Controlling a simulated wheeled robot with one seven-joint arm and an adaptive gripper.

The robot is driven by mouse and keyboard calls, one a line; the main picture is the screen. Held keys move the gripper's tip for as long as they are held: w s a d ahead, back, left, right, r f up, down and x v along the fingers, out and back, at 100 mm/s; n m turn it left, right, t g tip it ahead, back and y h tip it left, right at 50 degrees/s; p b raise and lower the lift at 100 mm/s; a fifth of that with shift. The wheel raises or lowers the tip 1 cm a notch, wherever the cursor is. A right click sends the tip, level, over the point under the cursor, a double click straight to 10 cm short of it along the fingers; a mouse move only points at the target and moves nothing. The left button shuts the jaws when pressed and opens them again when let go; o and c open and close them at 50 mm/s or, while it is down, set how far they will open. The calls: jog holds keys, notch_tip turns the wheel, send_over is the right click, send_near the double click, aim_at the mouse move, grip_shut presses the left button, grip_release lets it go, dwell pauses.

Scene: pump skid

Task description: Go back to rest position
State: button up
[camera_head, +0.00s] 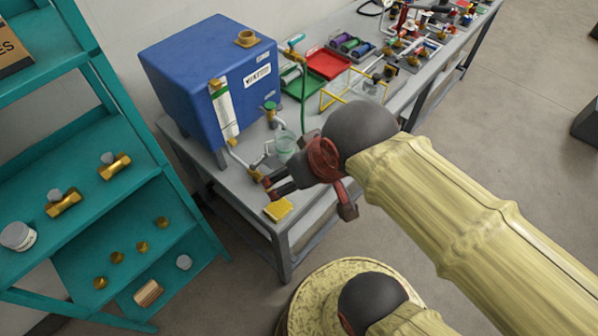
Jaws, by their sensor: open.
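My gripper (269,187) is in the middle of the head view, over the near corner of the grey workbench (298,227). Its dark fingers point left and are apart, with no held object visible between them. My arm comes in from the lower right in a yellowish sleeve. A yellow block (279,209) lies on the bench just below the fingers. A pipe with a brass valve (235,160) ends close to the fingertips; I cannot tell whether they touch.
A blue tank (205,85) stands behind my gripper on the bench. A clear glass vessel (285,146) is close behind it. Red tray (329,64) and several fittings lie farther back. A teal shelf (95,205) with brass parts stands left. Open floor (520,130) lies right.

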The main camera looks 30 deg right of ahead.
notch_tip(320, 180, down, 4)
jog(key=b, duration=0.4)
dwell(0.9)
